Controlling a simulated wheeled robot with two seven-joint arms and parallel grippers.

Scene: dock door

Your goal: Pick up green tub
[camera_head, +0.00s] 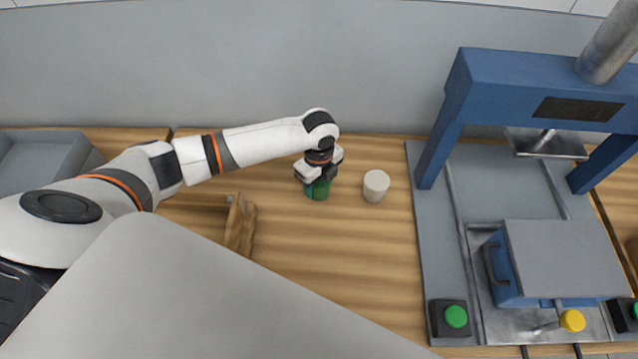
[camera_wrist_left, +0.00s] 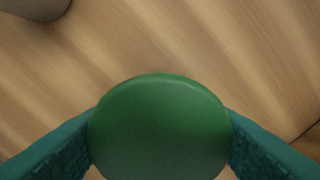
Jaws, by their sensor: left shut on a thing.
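The green tub (camera_head: 319,190) is on the wooden table, under my left gripper (camera_head: 317,183) in the head view. In the left wrist view the tub's round green top (camera_wrist_left: 160,130) sits between the two teal fingers, which touch it on both sides. My left gripper is shut on the tub from above. The head view does not clearly show whether the tub's base touches the table. My right gripper is not in view.
A white cylinder (camera_head: 376,186) stands close to the right of the tub. A blue press frame (camera_head: 520,80) on a grey base fills the right side, with a green button (camera_head: 456,316). A wooden rack (camera_head: 240,225) lies left of the tub. The table in front is clear.

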